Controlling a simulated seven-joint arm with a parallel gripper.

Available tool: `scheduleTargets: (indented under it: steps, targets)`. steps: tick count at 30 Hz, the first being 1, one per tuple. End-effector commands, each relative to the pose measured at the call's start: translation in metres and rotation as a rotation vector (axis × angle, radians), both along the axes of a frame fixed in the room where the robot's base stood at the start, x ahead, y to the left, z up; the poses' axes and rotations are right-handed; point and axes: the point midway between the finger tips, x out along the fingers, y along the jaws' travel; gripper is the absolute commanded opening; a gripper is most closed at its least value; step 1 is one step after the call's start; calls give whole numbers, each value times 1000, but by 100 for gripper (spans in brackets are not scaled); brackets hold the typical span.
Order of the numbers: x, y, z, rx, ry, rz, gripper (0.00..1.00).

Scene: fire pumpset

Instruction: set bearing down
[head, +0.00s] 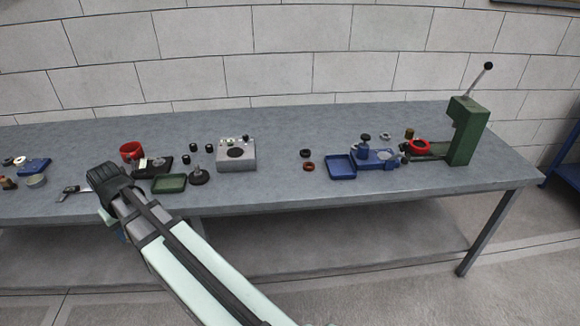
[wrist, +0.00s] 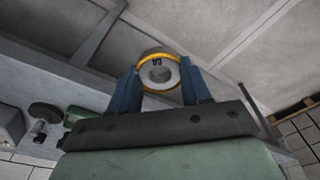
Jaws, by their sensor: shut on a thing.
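The bearing (wrist: 146,75) is a pale grey ring with a yellow-orange band around its edge and a small dark marking on its face. In the wrist view my gripper (wrist: 160,68) has its two blue fingers shut on opposite sides of it. The bearing is held clear of any surface there. In the head view my gripper (head: 106,178) is at the left, in front of the bench's front part. Its fingers and the bearing are hidden behind its dark body in that view.
On the grey bench (head: 270,190) stand a red ring-shaped cup (head: 131,150), a green tray (head: 169,184), a grey box (head: 236,154), a blue tray (head: 342,167), a blue fixture (head: 374,158) and a green press (head: 468,132).

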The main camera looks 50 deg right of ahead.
Motion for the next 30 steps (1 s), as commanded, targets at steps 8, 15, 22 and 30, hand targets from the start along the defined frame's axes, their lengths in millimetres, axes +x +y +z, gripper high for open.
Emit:
scheduleTargets:
  steps: [8, 15, 22, 30]
  targets:
    - [-1, -33, 0, -1, -1, -52, 9]
    - [-4, -69, 1, -2, -1, -112, 9]
    - [-13, -128, 2, -2, -3, -209, 9]
    - [-30, -205, 5, -2, -7, -335, 9]
